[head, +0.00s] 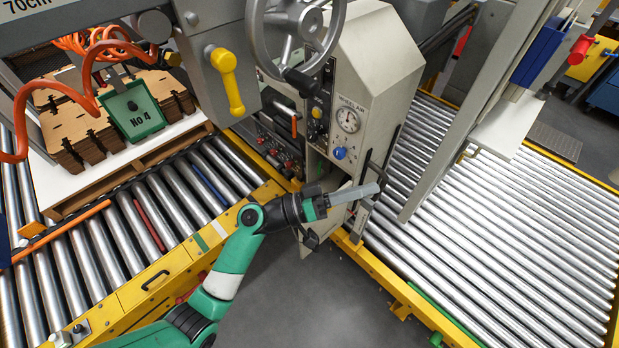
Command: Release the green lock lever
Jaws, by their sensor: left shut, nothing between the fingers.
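My left gripper (357,194) reaches in from the lower left on its green and white arm. Its grey fingers are shut and empty, pointing right, in front of the lower front of the beige machine cabinet (374,60). A black handle (369,170) on the cabinet's edge lies close to the fingertips; I cannot tell whether they touch. I cannot make out for certain a green lock lever. A long green bar (445,312) lies along the right conveyor's front edge. My right gripper is not in view.
A handwheel (256,30), a yellow lever (228,82) and a gauge (347,120) are above the gripper. A pallet (70,203) with brown stacked blanks (72,125) and a green "No 4" plate (132,111) stands left. The right roller conveyor (500,240) is clear.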

